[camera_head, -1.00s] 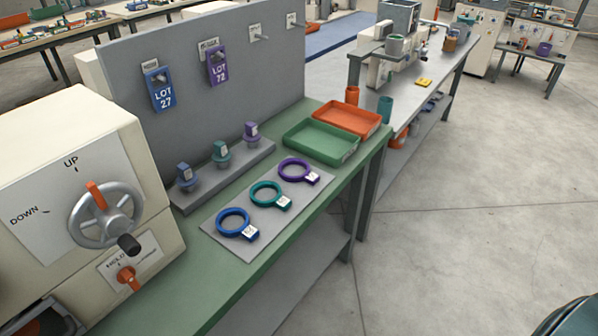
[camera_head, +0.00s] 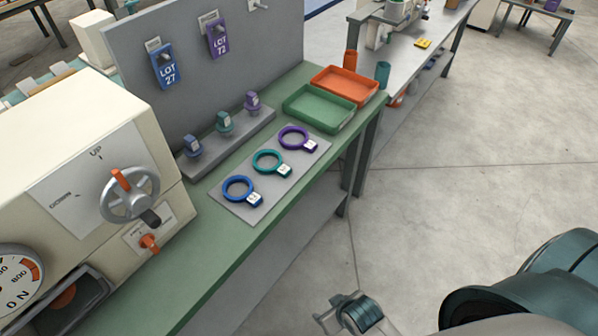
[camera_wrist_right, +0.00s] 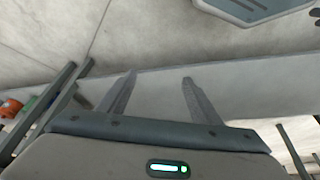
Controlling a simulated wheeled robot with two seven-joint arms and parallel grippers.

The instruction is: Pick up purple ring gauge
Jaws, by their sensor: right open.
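The purple ring gauge (camera_head: 295,138) lies flat on a grey mat (camera_head: 238,208) on the green bench, at the far end of a row. The teal ring gauge (camera_head: 268,161) and the blue ring gauge (camera_head: 239,189) lie nearer on the same mat. Each ring has a tab with a white label. My right gripper (camera_wrist_right: 152,88) is open and empty in the right wrist view, with floor and a pale surface beyond its fingers. In the head view my right gripper (camera_head: 328,318) is at the bottom edge, well below and away from the rings. My left gripper is not in view.
Behind the mat, blue, teal and purple plug pieces stand on a grey block (camera_head: 232,140). A green tray (camera_head: 318,108) and an orange tray (camera_head: 344,84) lie beyond the purple ring. A cream machine with a handwheel (camera_head: 130,195) stands left. Floor right of the bench is clear.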

